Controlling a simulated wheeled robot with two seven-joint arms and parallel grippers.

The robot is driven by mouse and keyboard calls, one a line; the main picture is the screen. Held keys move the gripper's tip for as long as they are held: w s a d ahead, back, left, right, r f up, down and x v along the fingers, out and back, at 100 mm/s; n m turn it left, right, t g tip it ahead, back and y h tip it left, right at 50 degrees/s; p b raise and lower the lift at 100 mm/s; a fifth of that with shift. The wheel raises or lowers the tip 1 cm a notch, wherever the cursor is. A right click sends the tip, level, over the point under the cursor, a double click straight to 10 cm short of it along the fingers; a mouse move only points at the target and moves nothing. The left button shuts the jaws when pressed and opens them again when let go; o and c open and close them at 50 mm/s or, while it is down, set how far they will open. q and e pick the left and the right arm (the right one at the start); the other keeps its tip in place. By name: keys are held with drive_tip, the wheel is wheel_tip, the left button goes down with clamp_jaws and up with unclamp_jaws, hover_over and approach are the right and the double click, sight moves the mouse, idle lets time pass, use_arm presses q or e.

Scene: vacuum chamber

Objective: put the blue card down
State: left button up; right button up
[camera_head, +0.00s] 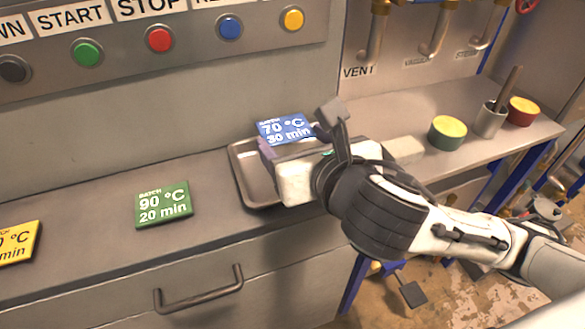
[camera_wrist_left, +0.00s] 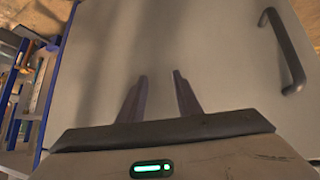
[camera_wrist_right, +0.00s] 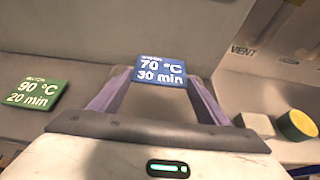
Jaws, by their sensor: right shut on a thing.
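The blue card (camera_head: 284,128), marked 70 °C 30 min, is held by my right gripper (camera_head: 283,146), its face tilted toward the head camera. In the right wrist view the card (camera_wrist_right: 161,71) sits between the fingertips of my right gripper (camera_wrist_right: 160,76). The gripper is above the metal tray (camera_head: 242,181) and hides much of it. I cannot tell whether the card touches anything below. My left gripper (camera_wrist_left: 160,77) shows only in its wrist view, its fingers apart and empty, in front of a grey cabinet front.
A green card (camera_head: 163,205) and a yellow card (camera_head: 18,243) lie left of the tray on the counter. A button panel is behind.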

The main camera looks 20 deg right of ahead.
wheel_tip(320, 180, down, 5)
drive_tip(key=shift+b, duration=0.7)
drive_tip(key=o, duration=1)
drive_tip(key=shift+f, duration=0.1)
drive_tip(key=shift+o, duration=0.2)
